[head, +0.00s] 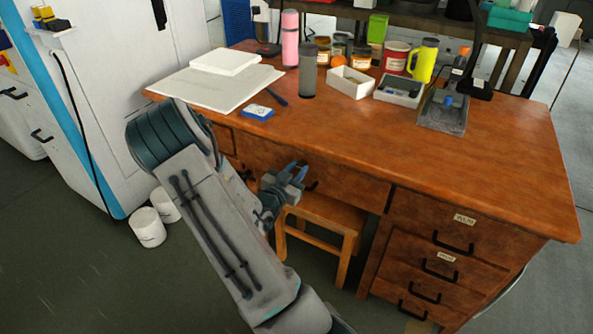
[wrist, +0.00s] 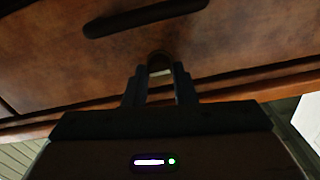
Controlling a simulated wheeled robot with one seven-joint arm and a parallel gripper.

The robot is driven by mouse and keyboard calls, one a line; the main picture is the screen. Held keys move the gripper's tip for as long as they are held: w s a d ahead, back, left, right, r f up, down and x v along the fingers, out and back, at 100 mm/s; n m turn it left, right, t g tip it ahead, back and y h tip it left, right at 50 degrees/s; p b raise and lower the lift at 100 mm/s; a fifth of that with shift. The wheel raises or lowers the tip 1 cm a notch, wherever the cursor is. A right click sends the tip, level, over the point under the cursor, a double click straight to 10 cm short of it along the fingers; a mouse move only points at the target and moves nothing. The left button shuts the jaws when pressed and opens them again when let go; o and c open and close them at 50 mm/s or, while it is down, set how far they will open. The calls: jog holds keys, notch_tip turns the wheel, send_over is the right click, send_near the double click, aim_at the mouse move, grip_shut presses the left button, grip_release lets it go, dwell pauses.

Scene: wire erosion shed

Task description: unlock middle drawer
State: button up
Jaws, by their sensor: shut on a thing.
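The wooden desk's wide middle drawer (head: 345,183) spans the front above the knee space. Its dark handle (head: 312,186) is partly behind my gripper, and shows in the wrist view (wrist: 145,16) above the fingertips. My gripper (head: 297,172) is at this drawer front. In the wrist view its fingers (wrist: 160,80) are closed on a small rounded thing, probably a key (wrist: 158,57), close to the drawer face. Its far end is hidden, so I cannot tell whether it sits in a lock. The drawer looks closed.
A wooden stool (head: 325,217) stands under the desk, below my gripper. A stack of labelled drawers (head: 440,215) is at the right. Bottles, jars and trays crowd the desk's back. White tubs (head: 148,228) stand on the floor at left.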

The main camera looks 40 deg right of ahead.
jog(key=n+p, duration=0.1)
jog(key=n, duration=0.3)
jog(key=shift+n+p, duration=0.3)
jog(key=shift+p, duration=0.1)
jog(key=n+p, duration=0.1)
jog(key=n, duration=0.3)
jog(key=shift+n+p, duration=0.3)
jog(key=shift+p, duration=0.1)
jog(key=n+p, duration=0.1)
jog(key=n, duration=0.3)
jog(key=shift+w+n, duration=0.1)
jog(key=shift+n, duration=0.2)
jog(key=shift+f+n+p, duration=0.1)
jog(key=shift+n+p, duration=0.55)
jog(key=shift+n, duration=1.35)
jog(key=o, duration=1)
jog(key=shift+a, duration=0.1)
